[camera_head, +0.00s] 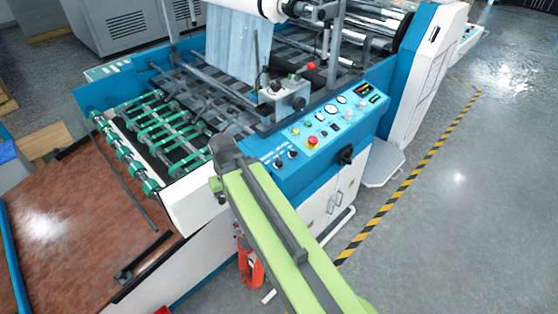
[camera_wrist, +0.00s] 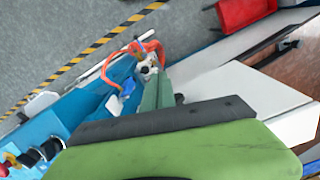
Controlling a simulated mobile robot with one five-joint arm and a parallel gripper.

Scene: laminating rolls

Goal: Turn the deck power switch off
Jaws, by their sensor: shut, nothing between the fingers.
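The blue control panel (camera_head: 330,118) of the machine carries several knobs, gauges and a red mushroom button (camera_head: 311,141). Two dark round knobs (camera_head: 286,158) sit at its near left end, and a larger black rotary knob (camera_head: 346,155) is on its front face. I cannot tell which control is the deck power switch. In the wrist view, dark knobs (camera_wrist: 40,152) show at the lower left. My gripper (camera_wrist: 156,92) is shut and empty, pointing down beside the machine's blue side.
Green-wheeled feed rollers (camera_head: 145,125) and a brown board (camera_head: 85,215) lie to the left. An orange cable (camera_wrist: 135,55) hangs near my gripper in the wrist view. A grey metal box (camera_head: 283,95) stands behind the panel. Open floor (camera_head: 460,200) lies right, beyond a striped line.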

